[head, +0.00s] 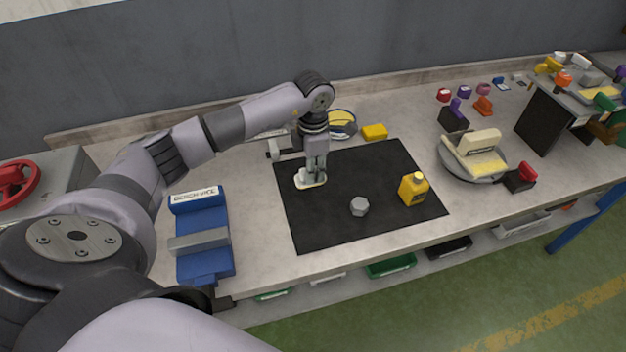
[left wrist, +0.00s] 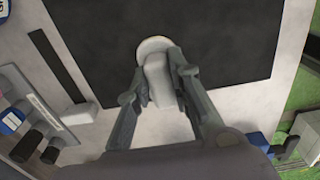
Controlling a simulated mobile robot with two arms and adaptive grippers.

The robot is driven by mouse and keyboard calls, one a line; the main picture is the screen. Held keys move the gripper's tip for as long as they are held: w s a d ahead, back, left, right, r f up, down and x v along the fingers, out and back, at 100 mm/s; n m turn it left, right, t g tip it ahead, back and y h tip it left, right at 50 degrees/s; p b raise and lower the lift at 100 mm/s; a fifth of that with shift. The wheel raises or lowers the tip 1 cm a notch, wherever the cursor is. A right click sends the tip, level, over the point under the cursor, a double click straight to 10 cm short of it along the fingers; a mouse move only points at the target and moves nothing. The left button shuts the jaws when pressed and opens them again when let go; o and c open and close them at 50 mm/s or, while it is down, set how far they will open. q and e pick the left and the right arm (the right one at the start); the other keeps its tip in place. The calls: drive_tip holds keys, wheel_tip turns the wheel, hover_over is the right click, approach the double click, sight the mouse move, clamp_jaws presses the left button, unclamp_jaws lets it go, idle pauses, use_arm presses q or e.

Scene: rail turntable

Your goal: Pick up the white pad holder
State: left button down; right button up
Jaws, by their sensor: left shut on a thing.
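The white pad holder (left wrist: 158,82) is a pale block with a rounded white base (left wrist: 152,45). In the head view its white base (head: 310,180) shows at the left edge of the black mat (head: 340,230), below my left gripper (head: 315,172). In the left wrist view my left gripper (left wrist: 163,88) has a finger on each side of the holder and is shut on it. The fingers hide part of its sides. I cannot tell whether the base touches the mat. My right gripper is not in view.
A grey hex nut (head: 359,206) and a yellow bottle (head: 413,189) stand on the mat. A blue vise (head: 205,245) is at the left front. A yellow block (head: 374,132) lies behind the mat. A round turntable (head: 473,160) with cream pieces stands at the right.

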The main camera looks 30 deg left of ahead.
use_arm(q)
wheel_tip(320, 180, up, 16)
drive_tip(key=b, duration=0.2)
drive_tip(key=shift+b, duration=0.35)
drive_tip(key=shift+f, duration=0.1)
drive_tip(key=c, duration=2)
unclamp_jaws()
clamp_jaws()
